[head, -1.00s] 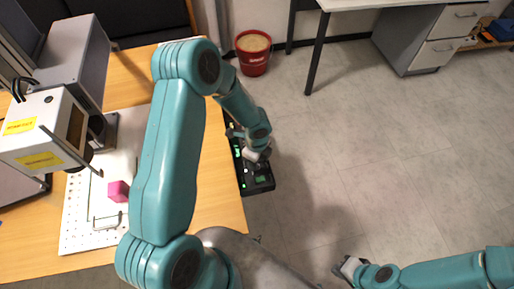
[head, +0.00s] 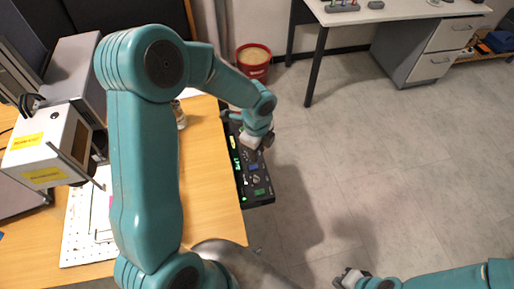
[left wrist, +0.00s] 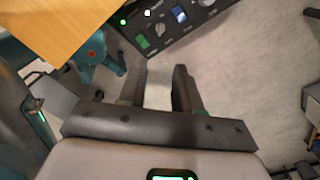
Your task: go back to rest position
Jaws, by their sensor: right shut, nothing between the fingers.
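My left gripper (head: 258,146) hangs over the dark control panel in the head view, at the end of the teal arm. In the left wrist view its two dark fingers (left wrist: 160,78) stand apart with bare floor showing between them, so it is open and empty. My right gripper (head: 347,276) is at the bottom edge of the head view, over the floor. It is shut with nothing held, and it is small in the picture.
The control panel (head: 262,190) with green lights sits at the table's right edge. The laser marker (head: 45,140) stands at the left over a white perforated plate (head: 75,250). A red bucket (head: 253,70) and a desk (head: 390,12) are behind. Open floor lies right.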

